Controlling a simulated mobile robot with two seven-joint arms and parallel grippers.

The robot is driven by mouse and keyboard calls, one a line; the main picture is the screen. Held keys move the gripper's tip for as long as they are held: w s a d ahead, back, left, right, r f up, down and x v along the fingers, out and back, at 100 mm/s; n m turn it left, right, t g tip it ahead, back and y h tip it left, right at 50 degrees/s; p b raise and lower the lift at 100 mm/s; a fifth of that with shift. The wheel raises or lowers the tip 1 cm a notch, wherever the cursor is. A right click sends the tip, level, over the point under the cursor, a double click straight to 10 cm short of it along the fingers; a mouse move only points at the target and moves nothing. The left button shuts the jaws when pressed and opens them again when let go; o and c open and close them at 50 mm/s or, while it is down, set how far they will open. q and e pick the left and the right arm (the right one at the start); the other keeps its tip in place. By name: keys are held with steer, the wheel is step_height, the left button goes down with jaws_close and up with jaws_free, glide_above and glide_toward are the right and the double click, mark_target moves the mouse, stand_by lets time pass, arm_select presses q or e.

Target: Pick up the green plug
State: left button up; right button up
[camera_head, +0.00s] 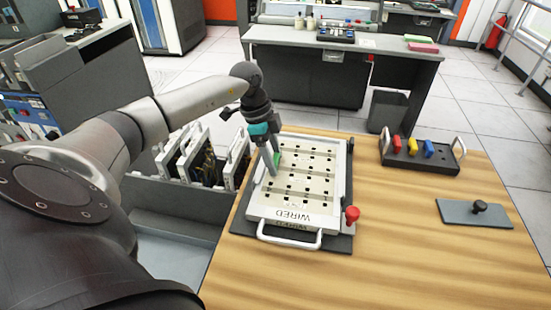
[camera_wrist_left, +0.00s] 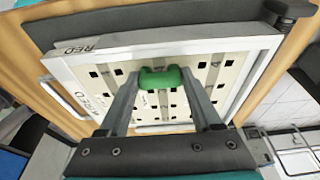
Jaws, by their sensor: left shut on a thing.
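The green plug (camera_wrist_left: 168,78) is between the fingertips of my left gripper (camera_head: 273,168), which is shut on it. In the head view only a small part of the green plug (camera_head: 278,157) shows beside the fingers. The gripper points down over the left side of a cream plugboard (camera_head: 300,190) with rows of dark square holes and the word WIRED. I cannot tell whether the plug is touching the board or held just above it. My right gripper is in neither view.
A dark tray (camera_head: 420,163) with red, yellow and blue plugs stands at the table's back right. A grey plate with a black knob (camera_head: 480,208) lies at the right. A red knob (camera_head: 352,213) is at the board's front right corner. The front right of the wooden table (camera_head: 430,260) is clear.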

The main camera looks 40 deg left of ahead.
arm_select(q)
steer(key=shift+c, duration=0.9)
step_height(320, 180, up, 19)
steer(key=p, duration=0.5)
step_height(320, 180, up, 6)
steer(key=p, duration=0.5)
glide_above(274, 158)
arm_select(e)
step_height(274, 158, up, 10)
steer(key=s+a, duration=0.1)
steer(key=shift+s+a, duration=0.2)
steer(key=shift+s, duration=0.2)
